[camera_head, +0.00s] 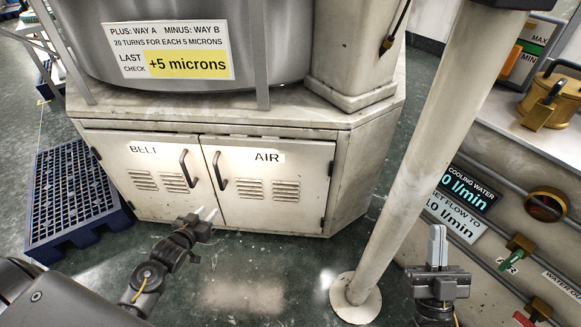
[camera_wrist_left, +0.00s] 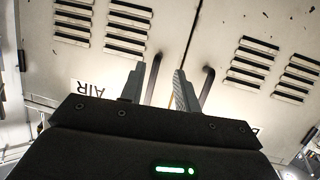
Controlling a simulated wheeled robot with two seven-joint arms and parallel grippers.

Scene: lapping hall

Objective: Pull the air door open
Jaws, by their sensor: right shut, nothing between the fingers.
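The air door (camera_head: 265,208) is the right-hand door of the pale cabinet, marked AIR, with louvre slots. It looks shut. Its dark bar handle (camera_head: 219,171) stands near its left edge. My left gripper (camera_head: 207,213) is open, in front of the doors and just below the handle. In the left wrist view, which is upside down, the air handle (camera_wrist_left: 154,78) shows between the open fingers (camera_wrist_left: 158,80), seemingly beyond them; I cannot tell if they touch. My right gripper (camera_head: 437,244) is shut and empty at the right, away from the cabinet.
The belt door (camera_head: 140,190) with its own handle (camera_head: 188,168) is beside the air door. A thick slanted post (camera_head: 408,170) stands between the cabinet and my right gripper. A blue pallet (camera_head: 70,200) lies at left. Valves and a panel (camera_head: 545,205) are at right.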

